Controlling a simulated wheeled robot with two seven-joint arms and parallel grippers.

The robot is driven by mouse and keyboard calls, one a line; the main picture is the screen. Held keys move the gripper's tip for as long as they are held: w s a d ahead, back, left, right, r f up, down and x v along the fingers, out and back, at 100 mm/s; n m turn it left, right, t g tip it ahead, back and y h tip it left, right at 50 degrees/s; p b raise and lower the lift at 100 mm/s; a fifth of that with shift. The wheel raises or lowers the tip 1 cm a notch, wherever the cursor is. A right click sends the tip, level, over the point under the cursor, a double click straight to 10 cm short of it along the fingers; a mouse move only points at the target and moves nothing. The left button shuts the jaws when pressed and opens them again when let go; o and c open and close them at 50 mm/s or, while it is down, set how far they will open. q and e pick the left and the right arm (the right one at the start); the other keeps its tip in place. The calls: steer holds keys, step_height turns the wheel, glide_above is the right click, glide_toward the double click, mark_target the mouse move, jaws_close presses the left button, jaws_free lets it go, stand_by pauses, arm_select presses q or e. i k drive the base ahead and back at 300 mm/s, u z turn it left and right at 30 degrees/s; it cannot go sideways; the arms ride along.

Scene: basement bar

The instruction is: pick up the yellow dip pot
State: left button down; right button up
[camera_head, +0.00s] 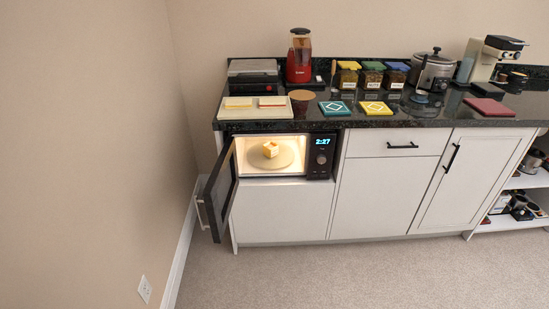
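No thing in the head view shows clearly as a yellow dip pot. A small, blocky, pale yellow and white item (270,149) sits on the round turntable (285,159) inside the lit microwave (320,168). It is too small to tell whether it is the pot. The microwave door (216,195) hangs open to the left. Neither of my grippers is in view.
The carpet (380,272) in front is clear.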

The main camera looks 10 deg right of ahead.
mark_target(270, 149)
steer(key=z, duration=0.5)
steer(key=i, duration=0.9)
steer(key=z, duration=0.2)
